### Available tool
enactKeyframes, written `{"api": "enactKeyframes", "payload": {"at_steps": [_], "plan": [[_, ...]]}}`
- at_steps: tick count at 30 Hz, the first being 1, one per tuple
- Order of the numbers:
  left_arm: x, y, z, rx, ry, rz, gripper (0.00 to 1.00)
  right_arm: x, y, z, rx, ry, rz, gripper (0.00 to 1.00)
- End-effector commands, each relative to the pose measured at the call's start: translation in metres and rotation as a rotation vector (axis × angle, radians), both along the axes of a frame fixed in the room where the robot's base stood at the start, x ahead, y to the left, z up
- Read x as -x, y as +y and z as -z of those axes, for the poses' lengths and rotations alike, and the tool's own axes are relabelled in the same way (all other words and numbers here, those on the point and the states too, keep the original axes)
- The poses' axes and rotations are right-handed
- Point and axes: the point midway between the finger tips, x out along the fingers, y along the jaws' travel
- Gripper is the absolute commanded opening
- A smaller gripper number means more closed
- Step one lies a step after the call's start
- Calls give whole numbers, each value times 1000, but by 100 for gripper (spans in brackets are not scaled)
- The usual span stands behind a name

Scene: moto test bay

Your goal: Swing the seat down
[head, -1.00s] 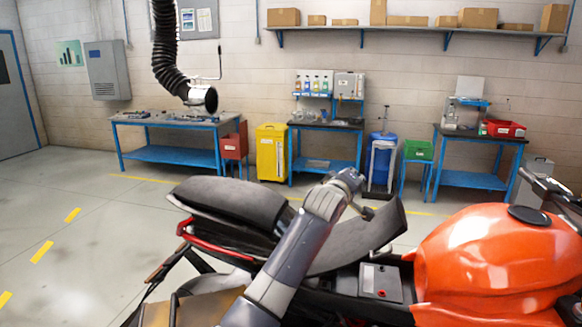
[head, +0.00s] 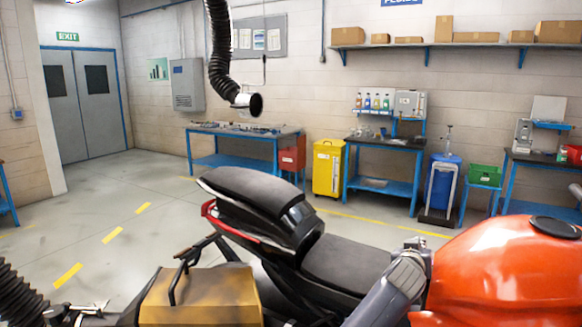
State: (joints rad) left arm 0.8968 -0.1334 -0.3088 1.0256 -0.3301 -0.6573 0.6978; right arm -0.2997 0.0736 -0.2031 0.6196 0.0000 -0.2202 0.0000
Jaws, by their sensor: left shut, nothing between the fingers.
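The motorcycle's black seat (head: 345,265) lies low and roughly level between the raised tail section (head: 260,188) and the orange fuel tank (head: 495,265). No open bay shows beneath it. Its front end is partly hidden by my left arm. My left gripper (head: 417,244) is shut and empty, at the front end of the seat just left of the tank. I cannot tell whether it touches the seat. My right gripper is out of view.
A tan side case (head: 202,298) hangs at the motorcycle's rear. A black exhaust hose (head: 221,50) hangs from above. Blue workbenches (head: 235,163) and a yellow cabinet (head: 327,168) stand along the back wall. The floor at left is open.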

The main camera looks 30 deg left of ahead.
Motion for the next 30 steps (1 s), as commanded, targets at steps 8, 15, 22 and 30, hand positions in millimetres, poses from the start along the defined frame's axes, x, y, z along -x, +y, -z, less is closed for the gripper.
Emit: {"api": "enactKeyframes", "payload": {"at_steps": [8,15,22,30], "plan": [[0,2,17,-55,-1,0,0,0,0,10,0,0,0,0],[0,2,18,-60,-1,0,0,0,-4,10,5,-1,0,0],[0,2,18,-59,0,0,0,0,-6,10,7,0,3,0],[-1,3,13,-58,-1,0,0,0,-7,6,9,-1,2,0]]}}
